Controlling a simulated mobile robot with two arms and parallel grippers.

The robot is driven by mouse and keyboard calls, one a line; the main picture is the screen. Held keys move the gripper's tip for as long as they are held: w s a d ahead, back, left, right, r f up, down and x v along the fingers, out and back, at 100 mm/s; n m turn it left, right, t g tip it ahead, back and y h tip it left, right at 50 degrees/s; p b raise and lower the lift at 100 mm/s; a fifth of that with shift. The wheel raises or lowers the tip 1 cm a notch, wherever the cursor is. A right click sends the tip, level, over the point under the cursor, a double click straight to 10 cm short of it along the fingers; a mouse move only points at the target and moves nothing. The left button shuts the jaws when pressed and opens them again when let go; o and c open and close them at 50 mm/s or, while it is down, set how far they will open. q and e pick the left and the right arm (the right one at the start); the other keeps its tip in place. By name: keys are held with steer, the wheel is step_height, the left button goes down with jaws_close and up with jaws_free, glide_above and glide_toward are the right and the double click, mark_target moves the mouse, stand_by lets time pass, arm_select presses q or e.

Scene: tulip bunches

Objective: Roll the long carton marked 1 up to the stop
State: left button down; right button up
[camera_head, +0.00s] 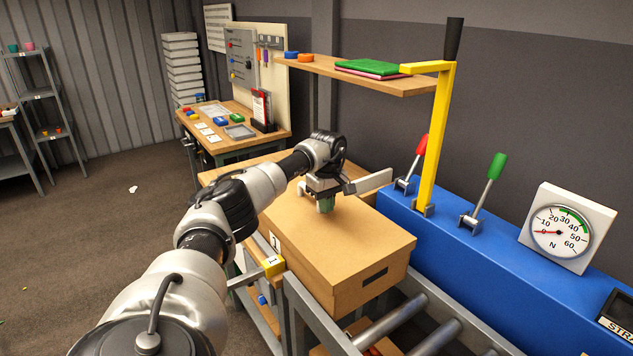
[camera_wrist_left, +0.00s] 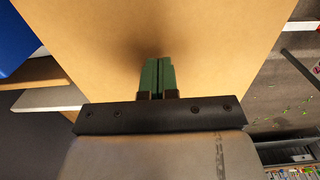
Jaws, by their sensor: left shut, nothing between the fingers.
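The long tan carton (camera_head: 335,245) lies on the roller conveyor (camera_head: 435,330). A white label with a 1 shows on its left side, and a dark hand slot on its near end. A yellow tag marked 1 (camera_head: 272,264) sits on the frame beside it. My left gripper (camera_head: 325,205) is shut and empty, its green fingertips pointing down at the carton's top. In the left wrist view the carton's top (camera_wrist_left: 225,50) fills most of the picture under the fingers (camera_wrist_left: 158,77). I cannot tell whether they touch it. A pale bar (camera_head: 368,181) stands by the carton's far end; I cannot tell whether it is the stop. My right gripper is out of view.
A blue housing (camera_head: 450,250) with red and green levers and a dial gauge (camera_head: 562,230) runs along the right. A yellow post (camera_head: 435,140) rises from it near a wooden shelf (camera_head: 370,75). A workbench (camera_head: 235,135) stands behind. The floor at left is mostly clear.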

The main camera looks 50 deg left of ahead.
arm_select(q)
steer(key=shift+w+a+b, duration=0.15)
steer(key=shift+a+b, duration=0.25)
steer(key=shift+a, duration=1.8)
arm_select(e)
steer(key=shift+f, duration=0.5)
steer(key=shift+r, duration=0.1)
